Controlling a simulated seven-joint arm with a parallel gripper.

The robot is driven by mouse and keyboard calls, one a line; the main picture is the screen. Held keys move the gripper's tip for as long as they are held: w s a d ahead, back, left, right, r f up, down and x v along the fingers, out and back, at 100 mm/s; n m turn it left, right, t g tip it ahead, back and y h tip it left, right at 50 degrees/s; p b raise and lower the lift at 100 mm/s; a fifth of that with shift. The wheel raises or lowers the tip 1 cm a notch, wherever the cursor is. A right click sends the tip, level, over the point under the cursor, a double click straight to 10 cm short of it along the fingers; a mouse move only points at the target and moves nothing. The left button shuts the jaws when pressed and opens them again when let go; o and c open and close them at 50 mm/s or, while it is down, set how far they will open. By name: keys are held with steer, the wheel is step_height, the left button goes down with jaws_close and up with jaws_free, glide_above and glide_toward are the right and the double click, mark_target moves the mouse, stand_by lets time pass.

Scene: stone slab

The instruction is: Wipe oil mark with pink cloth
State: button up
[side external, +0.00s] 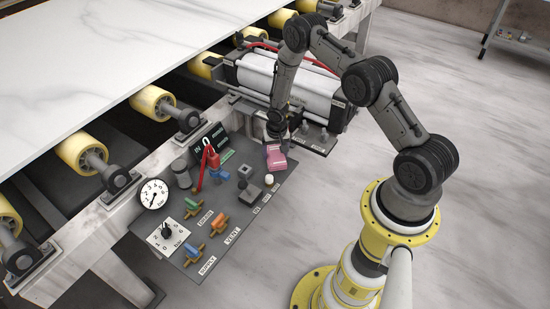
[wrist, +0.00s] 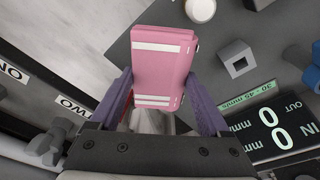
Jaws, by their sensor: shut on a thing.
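The pink cloth (side external: 276,157) is a folded block at the upper right part of the dark control panel (side external: 222,231). It also shows in the wrist view, where the cloth (wrist: 163,62) has white stripes and sits between the two purple fingers. My gripper (side external: 274,136) points down and is shut on the cloth. I cannot tell whether the cloth touches the panel below it. I cannot make out an oil mark in either view; the cloth and gripper hide part of the surface.
The panel carries a round gauge (side external: 154,194), a dial (side external: 167,233), coloured valve handles, a red part (side external: 212,159), a white knob (side external: 269,179) and a digital display (wrist: 272,128). Cylinders (side external: 285,79) stand behind the gripper. A roller conveyor with a white slab (side external: 95,55) lies left.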

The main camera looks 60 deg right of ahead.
steer(key=shift+r, duration=1.85)
